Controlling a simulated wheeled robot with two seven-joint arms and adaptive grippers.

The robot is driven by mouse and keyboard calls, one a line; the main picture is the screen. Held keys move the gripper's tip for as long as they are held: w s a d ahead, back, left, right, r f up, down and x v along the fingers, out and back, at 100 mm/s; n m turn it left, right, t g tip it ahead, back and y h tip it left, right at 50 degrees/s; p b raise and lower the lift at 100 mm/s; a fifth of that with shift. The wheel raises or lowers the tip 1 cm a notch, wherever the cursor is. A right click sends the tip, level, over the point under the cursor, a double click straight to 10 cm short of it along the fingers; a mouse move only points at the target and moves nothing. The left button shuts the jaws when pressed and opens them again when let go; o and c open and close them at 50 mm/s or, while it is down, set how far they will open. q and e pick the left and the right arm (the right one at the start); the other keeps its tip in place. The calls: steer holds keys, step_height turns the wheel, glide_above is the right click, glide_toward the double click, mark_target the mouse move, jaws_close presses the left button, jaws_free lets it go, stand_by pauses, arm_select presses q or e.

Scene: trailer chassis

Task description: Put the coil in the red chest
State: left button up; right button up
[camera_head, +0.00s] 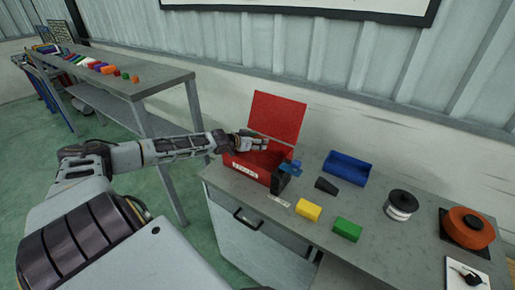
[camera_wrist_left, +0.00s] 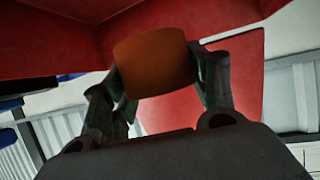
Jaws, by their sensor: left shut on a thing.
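The red chest (camera_head: 258,162) stands on the grey workbench with its lid (camera_head: 277,118) raised at the back. My left gripper (camera_head: 262,143) reaches in from the left and is at the chest's opening. In the left wrist view the gripper (camera_wrist_left: 157,80) is shut on an orange-brown rounded piece (camera_wrist_left: 155,60), which looks like the coil. Red chest surfaces show around and behind it. The held piece is hard to make out in the head view. My right gripper is not in view.
Right of the chest are a small blue item (camera_head: 291,165), a blue bin (camera_head: 347,168), yellow (camera_head: 308,210) and green (camera_head: 347,229) blocks, a black-and-white spool (camera_head: 401,205) and an orange reel (camera_head: 467,228). A second bench (camera_head: 150,84) stands behind left.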

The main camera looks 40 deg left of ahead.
arm_select(q)
steer(key=shift+f, duration=1.8)
steer(key=shift+f, duration=0.65)
steer(key=o, duration=1.1)
steer(key=shift+o, duration=0.2)
